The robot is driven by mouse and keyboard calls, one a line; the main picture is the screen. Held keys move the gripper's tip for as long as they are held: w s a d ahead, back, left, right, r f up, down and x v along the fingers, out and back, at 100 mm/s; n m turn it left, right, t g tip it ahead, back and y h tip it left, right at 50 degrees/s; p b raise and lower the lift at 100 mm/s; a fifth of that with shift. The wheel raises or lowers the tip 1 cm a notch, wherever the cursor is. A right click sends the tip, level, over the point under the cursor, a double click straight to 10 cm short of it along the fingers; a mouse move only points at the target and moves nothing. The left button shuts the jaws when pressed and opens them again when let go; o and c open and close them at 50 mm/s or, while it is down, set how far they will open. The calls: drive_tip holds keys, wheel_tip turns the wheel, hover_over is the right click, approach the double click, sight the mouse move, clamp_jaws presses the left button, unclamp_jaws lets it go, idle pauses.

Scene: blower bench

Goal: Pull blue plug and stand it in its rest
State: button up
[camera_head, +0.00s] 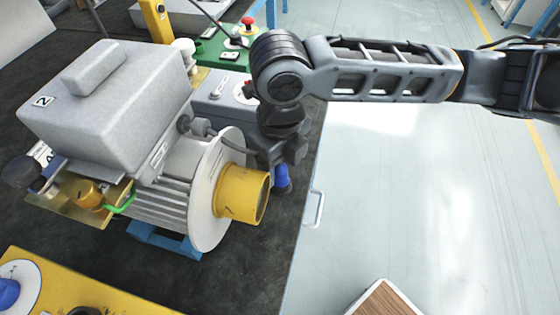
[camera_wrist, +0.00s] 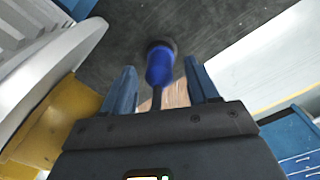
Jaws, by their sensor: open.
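The blue plug (camera_wrist: 159,66) shows in the wrist view between and beyond my fingertips, with a dark round part at its far end. A thin dark line, perhaps its cable, runs from it toward my palm. My gripper (camera_wrist: 160,80) is open, one finger on each side of the plug, with visible gaps. In the head view my gripper (camera_head: 287,152) points down beside the blower's yellow outlet, and a bright blue piece (camera_head: 282,179), apparently the plug, shows just below it. Whether the plug sits in a socket or a rest is hard to tell.
The grey blower (camera_head: 110,95) with its yellow outlet (camera_head: 240,194) stands close left of my gripper. A green box with a red button (camera_head: 247,22) is behind. A yellow plate (camera_head: 50,272) with a blue knob (camera_head: 8,292) lies front left.

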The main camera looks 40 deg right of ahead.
drive_tip(key=shift+r, duration=0.15)
wheel_tip(320, 180, up, 8)
drive_tip(key=shift+f, duration=0.25)
idle(0.5)
